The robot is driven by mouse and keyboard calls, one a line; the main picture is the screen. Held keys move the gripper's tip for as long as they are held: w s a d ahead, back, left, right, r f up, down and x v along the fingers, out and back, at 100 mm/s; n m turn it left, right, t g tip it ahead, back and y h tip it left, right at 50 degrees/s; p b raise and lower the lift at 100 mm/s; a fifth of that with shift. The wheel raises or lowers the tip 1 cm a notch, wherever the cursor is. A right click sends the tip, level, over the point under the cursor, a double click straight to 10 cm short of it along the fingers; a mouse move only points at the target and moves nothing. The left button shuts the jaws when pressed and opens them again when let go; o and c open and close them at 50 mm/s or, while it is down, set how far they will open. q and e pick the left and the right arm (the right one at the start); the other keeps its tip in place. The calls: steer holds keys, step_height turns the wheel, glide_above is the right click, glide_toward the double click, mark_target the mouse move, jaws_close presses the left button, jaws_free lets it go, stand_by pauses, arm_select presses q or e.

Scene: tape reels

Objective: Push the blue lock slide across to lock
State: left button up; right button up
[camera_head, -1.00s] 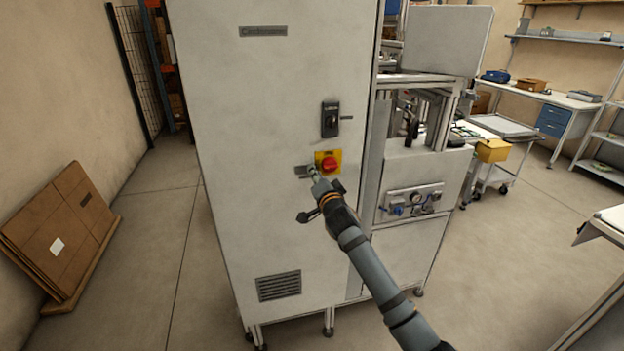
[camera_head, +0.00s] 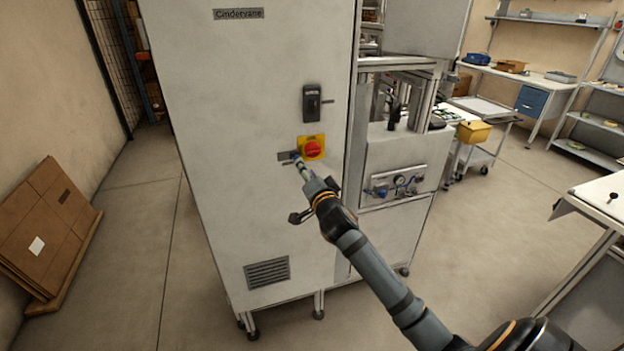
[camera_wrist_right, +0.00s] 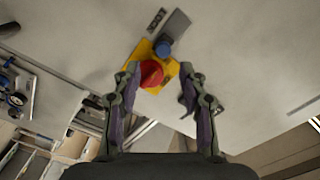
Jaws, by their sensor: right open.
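The blue lock slide (camera_head: 297,155) is a small blue knob on the cabinet front, just left of the red rotary switch (camera_head: 312,148). In the right wrist view the blue slide (camera_wrist_right: 163,47) sits between a grey plate (camera_wrist_right: 178,22) and the red switch (camera_wrist_right: 151,73) on its yellow plate. My right gripper (camera_head: 304,170) is just below and in front of it, partly covering the area. In the wrist view my right gripper (camera_wrist_right: 159,80) is open and empty, its fingers either side of the red switch in the picture. Contact cannot be told. My left gripper is out of view.
The grey cabinet (camera_head: 235,110) carries a black handle (camera_head: 312,103) above the switch and a vent (camera_head: 267,273) below. Flattened cardboard (camera_head: 45,225) leans at the left wall.

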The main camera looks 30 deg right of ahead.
steer(key=v, duration=0.6)
steer(key=shift+s, duration=0.1)
steer(key=w+d+f+n+g, duration=0.1)
steer(key=d+f+n+g, duration=0.2)
steer(key=f, duration=1.1)
steer(key=s+d+f+n+g, duration=0.1)
steer(key=s+f+g, duration=0.15)
steer(key=f, duration=0.75)
steer(key=s+d+f+n+g+y, duration=0.15)
steer(key=s+f, duration=0.25)
steer(key=f, duration=0.5)
steer(key=s+f+n+g+h, duration=0.1)
steer(key=s+f+g, duration=0.15)
steer(key=f, duration=0.75)
steer(key=s+a+f+n+g+y, duration=0.2)
steer(key=s+a+f+n+g, duration=0.15)
steer(key=s+f, duration=1.3)
steer(key=s+a+f+n+g, duration=0.1)
steer(key=s+a+f+n, duration=0.1)
steer(key=s, duration=0.9)
steer(key=s+a+f+n+g+y, duration=0.1)
steer(key=s+a+f, duration=0.4)
steer(key=s, duration=0.6)
steer(key=shift+a+f+n+g, duration=0.15)
steer(key=shift+f+n+g, duration=0.35)
steer(key=shift+f+g, duration=0.15)
